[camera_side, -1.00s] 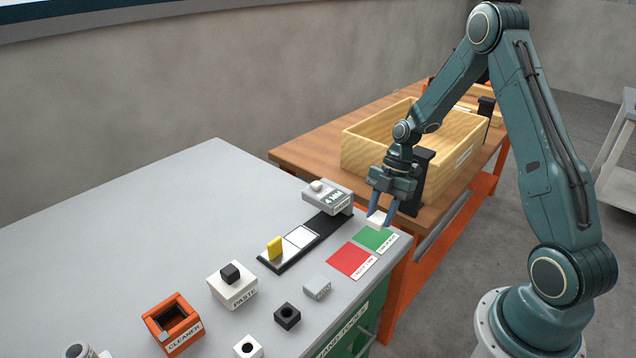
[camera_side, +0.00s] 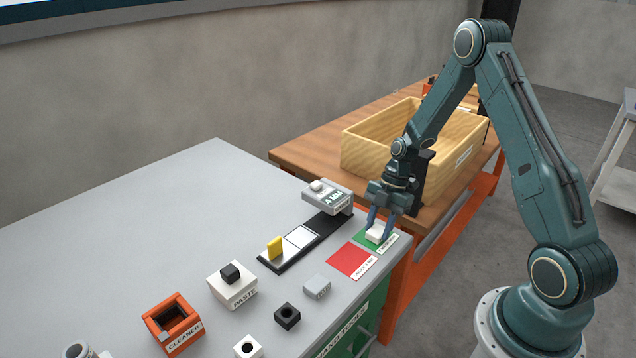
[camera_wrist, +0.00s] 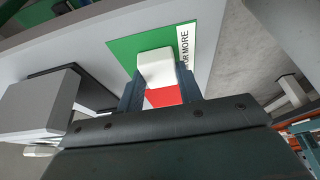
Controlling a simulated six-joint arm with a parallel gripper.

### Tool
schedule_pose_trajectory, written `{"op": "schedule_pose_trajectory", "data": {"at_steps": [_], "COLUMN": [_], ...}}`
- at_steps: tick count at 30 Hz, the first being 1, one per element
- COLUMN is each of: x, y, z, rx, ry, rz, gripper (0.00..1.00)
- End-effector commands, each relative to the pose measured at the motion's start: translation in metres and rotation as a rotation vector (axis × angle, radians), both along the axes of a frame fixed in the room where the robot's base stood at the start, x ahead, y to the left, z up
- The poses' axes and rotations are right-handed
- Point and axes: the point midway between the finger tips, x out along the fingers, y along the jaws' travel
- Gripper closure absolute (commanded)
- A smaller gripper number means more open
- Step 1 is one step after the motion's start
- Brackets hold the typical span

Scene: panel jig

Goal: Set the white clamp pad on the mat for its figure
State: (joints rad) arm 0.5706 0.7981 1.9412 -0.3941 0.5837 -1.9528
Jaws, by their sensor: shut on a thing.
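The white clamp pad (camera_side: 376,236) is between the fingers of my gripper (camera_side: 379,229), which is shut on it. In the side view it is over the green mat (camera_side: 361,240), at or just above its surface; I cannot tell whether it touches. In the wrist view the pad (camera_wrist: 156,68) shows between the two fingers with green around its far side. The red mat (camera_side: 350,261) lies beside the green one, nearer the camera. The gauge (camera_side: 328,196) marked "4 MM" stands behind the mats at the end of a black strip. The green mat's label reads "... OR MORE" (camera_wrist: 186,62) in the wrist view.
A yellow piece (camera_side: 274,247) and a white plate sit on the black strip (camera_side: 325,227). A grey block (camera_side: 317,287), a black cube (camera_side: 287,316), a PASTE box (camera_side: 233,291) and an orange CLEANER holder (camera_side: 173,324) stand nearer. A wooden crate (camera_side: 375,155) is behind my gripper.

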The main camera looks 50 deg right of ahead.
Motion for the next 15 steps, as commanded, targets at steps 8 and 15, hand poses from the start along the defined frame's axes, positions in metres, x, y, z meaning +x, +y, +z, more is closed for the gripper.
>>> {"op": "schedule_pose_trajectory", "data": {"at_steps": [8,15], "x": [0.0,0.0], "y": [-0.0001,0.0], "z": [-0.0022,-0.0018], "rx": [0.0,0.0], "ry": [0.0,0.0], "rz": [0.0,0.0], "gripper": [0.43,0.43]}}
